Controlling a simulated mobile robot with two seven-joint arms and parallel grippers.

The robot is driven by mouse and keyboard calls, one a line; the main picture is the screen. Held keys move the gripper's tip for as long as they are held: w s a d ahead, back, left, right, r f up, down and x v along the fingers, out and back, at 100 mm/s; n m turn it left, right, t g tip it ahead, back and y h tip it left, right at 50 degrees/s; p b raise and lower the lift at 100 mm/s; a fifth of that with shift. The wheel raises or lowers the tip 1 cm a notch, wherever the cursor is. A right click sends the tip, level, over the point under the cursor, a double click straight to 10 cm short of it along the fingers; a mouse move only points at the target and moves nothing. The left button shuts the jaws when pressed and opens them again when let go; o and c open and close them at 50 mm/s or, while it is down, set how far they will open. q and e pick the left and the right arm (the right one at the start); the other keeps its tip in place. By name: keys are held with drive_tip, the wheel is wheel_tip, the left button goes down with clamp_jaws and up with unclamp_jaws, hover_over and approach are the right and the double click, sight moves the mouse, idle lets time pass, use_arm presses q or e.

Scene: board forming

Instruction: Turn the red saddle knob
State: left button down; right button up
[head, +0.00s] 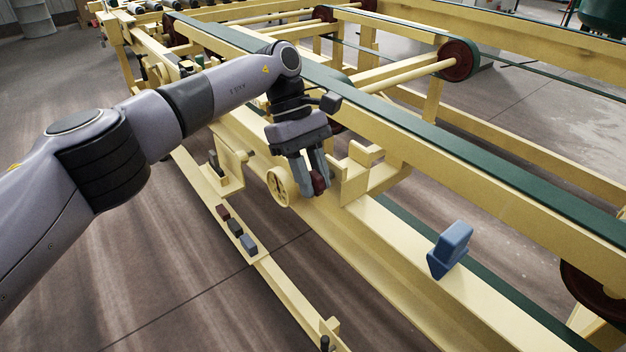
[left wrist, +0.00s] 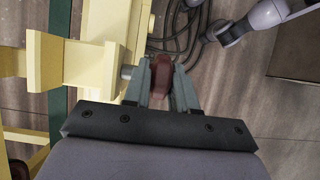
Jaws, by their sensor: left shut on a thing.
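The red saddle knob (head: 318,184) is a small dark red knob on the yellow machine frame, beside a yellow handwheel. My left gripper (head: 314,181) reaches down to it with its fingers on either side of it. In the left wrist view the red knob (left wrist: 162,82) sits between the two grey fingertips (left wrist: 162,85), and the gripper is shut on it. A short grey shaft (left wrist: 128,73) beside the knob leads to the yellow bracket. The fingers hide part of the knob.
The yellow handwheel (head: 281,187) stands just left of the gripper. A yellow bracket (head: 357,172) is close on its right. A blue block-like part (head: 450,249) sits on the beam at the lower right. A low rail carries small red, dark and blue blocks (head: 248,243).

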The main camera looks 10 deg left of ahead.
use_arm(q)
drive_tip(key=shift+f+g+h+b, duration=0.1)
drive_tip(key=shift+g+h+b, duration=0.2)
drive_tip(key=shift+b, duration=0.2)
use_arm(e)
drive_tip(key=shift+w+a+f, duration=0.15)
drive_tip(key=shift+f, duration=0.15)
use_arm(q)
drive_tip(key=shift+b, duration=0.4)
use_arm(e)
drive_tip(key=shift+a+f, duration=0.15)
drive_tip(key=shift+f, duration=0.15)
use_arm(q)
drive_tip(key=shift+w, duration=0.1)
drive_tip(key=c, duration=1)
unclamp_jaws()
drive_tip(key=shift+r, duration=0.2)
use_arm(e)
drive_tip(key=shift+w+r, duration=0.1)
drive_tip(key=shift+r, duration=0.05)
